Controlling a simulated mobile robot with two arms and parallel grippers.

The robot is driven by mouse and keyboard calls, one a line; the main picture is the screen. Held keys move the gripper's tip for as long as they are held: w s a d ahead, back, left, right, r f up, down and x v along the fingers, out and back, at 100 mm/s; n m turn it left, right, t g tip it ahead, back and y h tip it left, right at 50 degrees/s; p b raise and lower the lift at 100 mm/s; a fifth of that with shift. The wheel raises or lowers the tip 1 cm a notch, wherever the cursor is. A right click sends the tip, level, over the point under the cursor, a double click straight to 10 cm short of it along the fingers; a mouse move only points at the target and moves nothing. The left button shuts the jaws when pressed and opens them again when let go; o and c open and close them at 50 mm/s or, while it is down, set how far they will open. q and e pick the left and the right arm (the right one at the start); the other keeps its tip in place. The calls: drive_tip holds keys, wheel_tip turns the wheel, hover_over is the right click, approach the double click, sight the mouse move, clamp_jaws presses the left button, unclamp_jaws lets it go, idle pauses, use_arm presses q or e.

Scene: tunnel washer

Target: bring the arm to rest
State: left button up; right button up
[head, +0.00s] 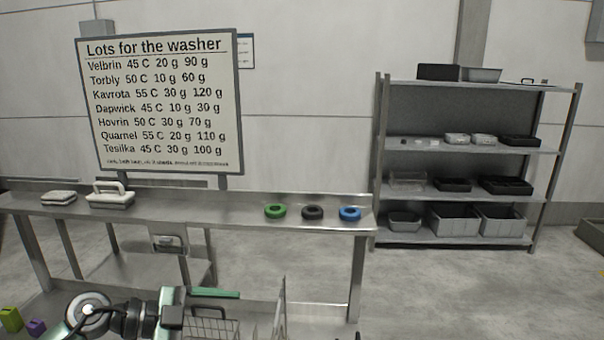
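My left arm comes in low at the left of the head view. Its gripper (173,308) is by a wire basket (212,325) that has a green bar (215,293) along its top. The fingertips are hard to make out, so I cannot tell whether they are open or touch the basket. The lower part of the arm and basket is cut off by the bottom edge. My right gripper is not in view.
A steel bench (240,205) carries two pale handled blocks (110,195) and green (275,212), black (312,212) and blue (350,213) rings. A lot board (160,105) stands behind. A shelf rack (455,245) with bins is at right. Green (11,319) and purple (36,327) blocks lie lower left.

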use_arm(q)
drive_tip(key=d+r+n+t+h, duration=0.2)
drive_tip(key=d+r+t+h, duration=0.15)
drive_tip(key=r+t, duration=0.25)
drive_tip(key=s+a+f+n+t+y, duration=0.3)
drive_tip(key=a+f+n+t+y, duration=0.3)
drive_tip(key=a+f+n+y, duration=0.9)
drive_tip(key=s+d+f+n+g+y, duration=0.15)
drive_tip(key=s+f+g, duration=0.3)
drive_tip(key=s, duration=0.45)
drive_tip(key=s+d+f+g, duration=0.2)
drive_tip(key=s+f+g, duration=0.25)
drive_tip(key=s, duration=0.35)
drive_tip(key=s+d+f+n+g, duration=0.15)
drive_tip(key=s+f+g, duration=0.3)
drive_tip(key=s, duration=0.45)
wheel_tip(320, 180, down, 32)
drive_tip(key=s+m+g+b, duration=0.1)
drive_tip(key=b, duration=0.5)
drive_tip(key=s+a+f+g+b, duration=0.1)
drive_tip(key=s+f+b, duration=0.3)
drive_tip(key=s+f, duration=1.2)
wheel_tip(320, 180, down, 4)
drive_tip(key=shift+s+a+f, duration=0.25)
drive_tip(key=shift+s+a, duration=0.15)
drive_tip(key=shift+a, duration=0.2)
